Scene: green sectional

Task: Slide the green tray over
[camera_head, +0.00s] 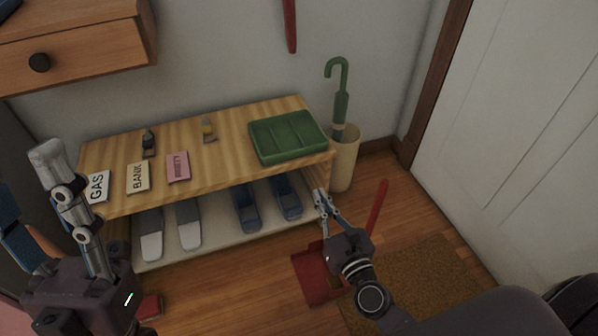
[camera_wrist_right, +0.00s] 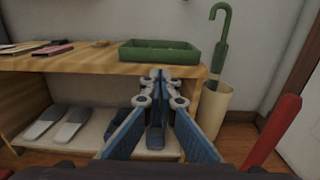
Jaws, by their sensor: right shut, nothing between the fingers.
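The green tray (camera_head: 288,137) lies on the right end of the wooden bench top (camera_head: 233,152). It is a shallow divided tray and looks empty. It also shows in the right wrist view (camera_wrist_right: 160,51), just beyond the fingertips. My right gripper (camera_head: 320,194) is shut and empty, in front of the bench's right end, below and apart from the tray. Its fingers (camera_wrist_right: 161,78) point toward the bench edge in the wrist view. My left gripper (camera_head: 48,160) is at the left, near the bench's left end; its finger opening is unclear.
Cards marked GAS (camera_head: 98,186), BANK (camera_head: 138,177) and a pink one (camera_head: 178,167) lie left on the bench. Slippers and blue shoes (camera_head: 246,208) sit on the lower shelf. A green umbrella (camera_head: 341,100) stands in a beige bin (camera_head: 344,160). A red dustpan (camera_head: 314,274) lies on the floor.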

